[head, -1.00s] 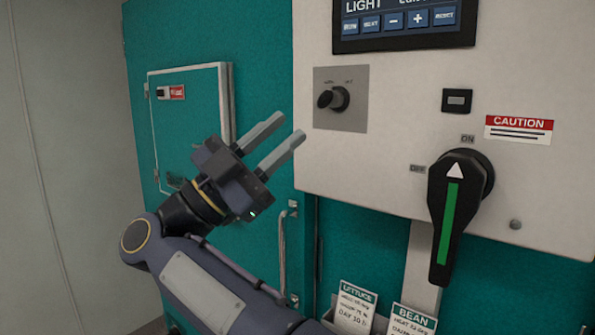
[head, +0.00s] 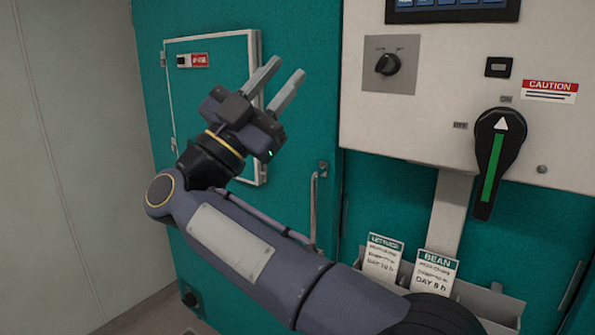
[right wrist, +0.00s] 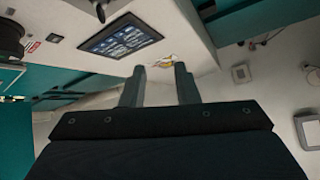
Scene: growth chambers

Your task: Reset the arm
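My right gripper (head: 275,84) is raised in front of the teal chamber door, left of the white control panel (head: 440,110). Its two fingers are apart with nothing between them, and they point up and to the right. In the right wrist view the gripper (right wrist: 160,75) also shows two separated fingers and an empty gap. My right arm crosses the head view from the lower right. My left gripper is not in view.
The panel carries a small black knob (head: 388,64), a large black rotary handle (head: 492,160) with a green stripe, and a display (head: 450,8). Lettuce (head: 382,258) and bean (head: 434,272) cards stand in a holder below. A door handle (head: 316,205) is behind my arm.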

